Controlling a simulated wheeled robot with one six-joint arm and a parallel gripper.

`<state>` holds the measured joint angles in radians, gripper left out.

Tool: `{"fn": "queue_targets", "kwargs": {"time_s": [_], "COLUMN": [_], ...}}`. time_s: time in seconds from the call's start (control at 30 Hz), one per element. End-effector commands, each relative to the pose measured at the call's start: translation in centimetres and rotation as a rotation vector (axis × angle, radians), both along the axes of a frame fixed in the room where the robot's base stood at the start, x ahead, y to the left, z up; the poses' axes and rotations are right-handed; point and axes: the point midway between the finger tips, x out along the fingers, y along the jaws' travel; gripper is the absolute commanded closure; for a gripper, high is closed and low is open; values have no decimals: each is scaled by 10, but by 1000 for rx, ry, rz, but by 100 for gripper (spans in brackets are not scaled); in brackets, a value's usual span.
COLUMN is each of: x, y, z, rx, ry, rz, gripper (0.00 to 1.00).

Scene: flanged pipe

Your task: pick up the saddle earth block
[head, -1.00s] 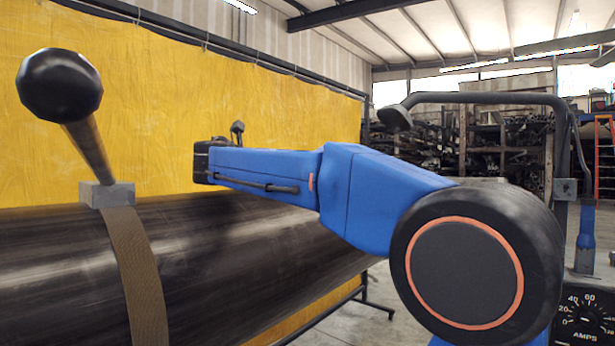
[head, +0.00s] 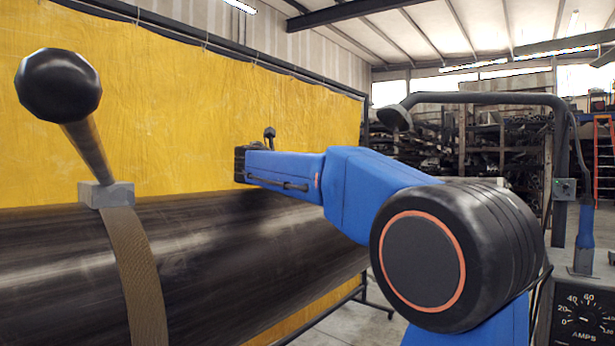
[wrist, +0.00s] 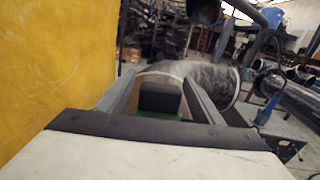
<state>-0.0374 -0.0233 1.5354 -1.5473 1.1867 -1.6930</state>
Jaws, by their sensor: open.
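A dark block (wrist: 160,97) with a green part below it shows between the fingers of my gripper (wrist: 160,79) in the wrist view. It looks like the saddle earth block, but I cannot be sure. My gripper is open, with a finger on each side of the block. I cannot tell how far the fingers reach past it or whether they touch it. In the head view my blue arm reaches over the black pipe (head: 220,250), and the gripper and this block cannot be made out there.
A grey block (head: 105,195) with a brown strap (head: 138,275) and a black-knobbed handle (head: 80,115) stands up from the pipe at the left. A yellow curtain (head: 170,120) hangs behind the pipe. A machine with an amps dial (head: 580,318) stands at the right.

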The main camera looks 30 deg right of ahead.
Motion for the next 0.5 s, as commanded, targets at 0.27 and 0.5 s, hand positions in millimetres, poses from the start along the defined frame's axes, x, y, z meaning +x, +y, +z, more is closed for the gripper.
{"fn": "queue_targets", "kwargs": {"time_s": [0.27, 0.5], "x": [5, 5], "y": [-11, -11], "z": [0, 0], "rx": [0, 0], "ry": [0, 0], "rz": [0, 0], "gripper": [39, 82]}}
